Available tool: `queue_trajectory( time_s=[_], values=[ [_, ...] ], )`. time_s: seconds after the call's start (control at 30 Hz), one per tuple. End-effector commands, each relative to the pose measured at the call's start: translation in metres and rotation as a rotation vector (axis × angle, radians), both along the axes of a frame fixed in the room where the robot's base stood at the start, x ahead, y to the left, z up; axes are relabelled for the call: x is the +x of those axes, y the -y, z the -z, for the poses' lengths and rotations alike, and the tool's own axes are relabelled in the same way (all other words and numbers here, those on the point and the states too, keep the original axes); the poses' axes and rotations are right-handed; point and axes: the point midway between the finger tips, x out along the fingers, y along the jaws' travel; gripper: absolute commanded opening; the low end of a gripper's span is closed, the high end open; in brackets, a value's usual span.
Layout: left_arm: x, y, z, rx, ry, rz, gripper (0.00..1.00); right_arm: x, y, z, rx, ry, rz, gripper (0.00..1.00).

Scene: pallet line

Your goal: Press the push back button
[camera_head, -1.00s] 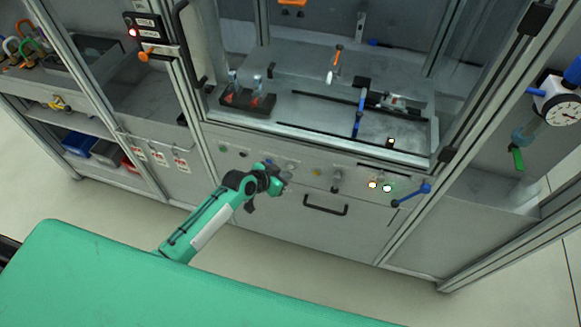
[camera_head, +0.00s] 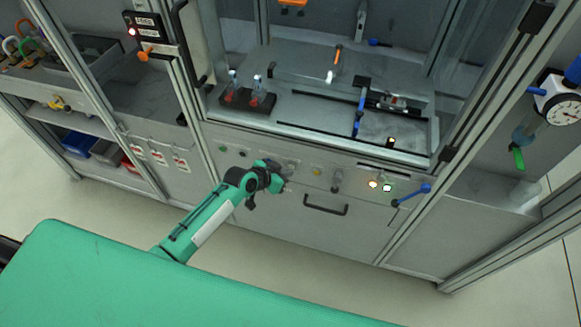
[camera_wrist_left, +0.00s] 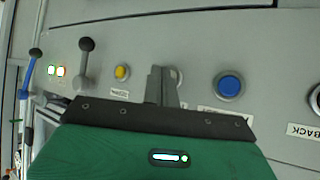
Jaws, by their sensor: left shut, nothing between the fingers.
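My left gripper (camera_head: 286,187) is shut and empty in front of the cabinet's control panel. In the left wrist view its fingertips (camera_wrist_left: 163,72) partly cover a pale round button (camera_wrist_left: 178,77), and I cannot tell whether they touch it. A blue button (camera_wrist_left: 230,86) is right of the fingers. At the right edge is a cut-off round button (camera_wrist_left: 315,98) with a grey ring, above a partly visible label reading "BACK" (camera_wrist_left: 303,131). The fingers are well left of that button. My right gripper is not in view.
A yellow button (camera_wrist_left: 122,72) and dark lever (camera_wrist_left: 84,60) are left of the fingers in the wrist view. The head view shows lit buttons (camera_head: 380,186), a blue-handled lever (camera_head: 413,195) and a black drawer handle (camera_head: 325,207). Floor is clear before the cabinet.

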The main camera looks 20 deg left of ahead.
Motion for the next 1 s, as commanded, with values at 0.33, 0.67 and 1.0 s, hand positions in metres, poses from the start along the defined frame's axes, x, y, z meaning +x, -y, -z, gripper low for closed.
queue_trajectory(
  time_s=[0.33,0.67,1.0],
  values=[
    [0.0002,0.0,0.0005,0.0,-0.001,-0.001,0.0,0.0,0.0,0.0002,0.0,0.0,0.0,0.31],
    [0.0035,0.0001,0.001,0.0,-0.001,-0.001,0.0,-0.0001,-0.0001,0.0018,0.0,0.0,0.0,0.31],
    [0.0081,0.0,0.0005,0.0,-0.001,-0.001,0.0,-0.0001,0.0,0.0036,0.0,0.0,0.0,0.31]
  ],
)
